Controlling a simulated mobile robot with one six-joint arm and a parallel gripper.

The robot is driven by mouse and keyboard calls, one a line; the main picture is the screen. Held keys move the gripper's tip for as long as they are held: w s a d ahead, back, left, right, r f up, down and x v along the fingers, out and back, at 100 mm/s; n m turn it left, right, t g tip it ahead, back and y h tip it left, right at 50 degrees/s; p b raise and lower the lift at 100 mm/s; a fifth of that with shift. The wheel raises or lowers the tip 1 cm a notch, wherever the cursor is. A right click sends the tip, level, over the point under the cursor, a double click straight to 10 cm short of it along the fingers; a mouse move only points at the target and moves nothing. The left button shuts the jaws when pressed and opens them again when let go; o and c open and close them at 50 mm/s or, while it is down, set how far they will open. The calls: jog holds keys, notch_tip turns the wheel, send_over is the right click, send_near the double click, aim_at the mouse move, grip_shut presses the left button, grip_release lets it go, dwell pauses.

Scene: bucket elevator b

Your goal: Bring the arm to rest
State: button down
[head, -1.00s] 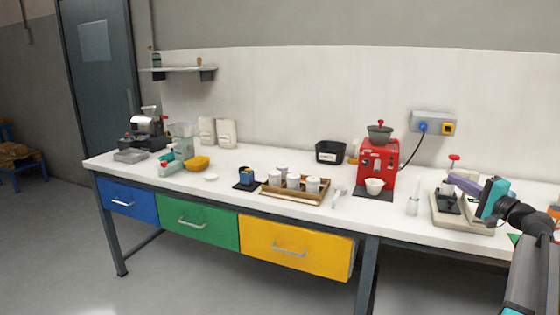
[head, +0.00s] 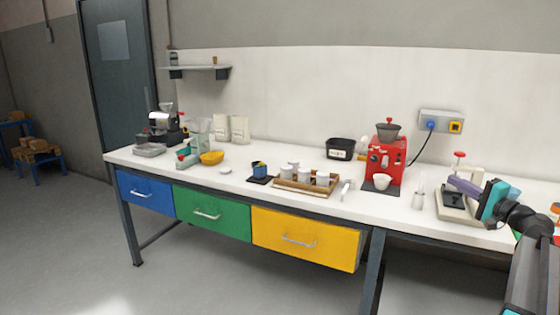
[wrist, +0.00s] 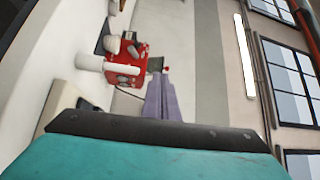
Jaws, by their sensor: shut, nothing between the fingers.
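My gripper (head: 456,183) is at the right of the head view, its teal body and purple fingers pointing left. The fingers are shut with nothing between them. In the head view they appear in front of a pale tray (head: 444,210) at the bench's right end. I cannot tell the exact height of the gripper above the bench. In the wrist view the purple fingers (wrist: 168,100) lie together, with the red machine beyond them.
The white bench (head: 330,205) holds a red machine (head: 388,160), a wooden tray of white cups (head: 305,186), a black bin (head: 340,149) and a yellow bowl (head: 211,158). Blue, green and yellow drawers (head: 300,240) are below. The floor (head: 80,240) in front at left is clear.

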jog(key=w+a+f+g+y+p, duration=0.1)
jog(key=w+a+f+g+y, duration=0.15)
jog(key=a+f, duration=0.95)
jog(key=w+a+f+g+y+p, duration=0.1)
jog(key=w+a+f+g, duration=0.15)
jog(key=a+f, duration=0.9)
jog(key=s+a+f+n+g, duration=0.25)
jog(key=s+a+f, duration=0.35)
jog(key=a+f, duration=0.5)
jog(key=s+a+f+n+g, duration=0.1)
jog(key=s+a+f+g, duration=0.35)
jog(key=a+f, duration=0.65)
jog(key=s+a+f+n+g+h+p, duration=0.1)
jog(key=s+a+f+n+g+h, duration=0.2)
jog(key=s+f, duration=0.9)
jog(key=s+a+f+n+g+h+p, duration=0.1)
jog(key=s+a+f+n+g, duration=0.2)
jog(key=s+f, duration=0.85)
jog(key=s+d+n+g+h, duration=0.1)
jog(key=s+d+g+h, duration=0.1)
jog(key=s, duration=0.7)
jog(key=s+d+g+h, duration=0.1)
jog(key=s+d+g, duration=0.15)
jog(key=s, duration=0.55)
jog(key=s+d+n+h, duration=0.2)
jog(key=s+d+h, duration=0.1)
jog(key=d, duration=0.4)
jog(key=shift+s+d+r+g, duration=0.15)
jog(key=shift+s+d+g, duration=0.05)
jog(key=shift+s+g, duration=0.2)
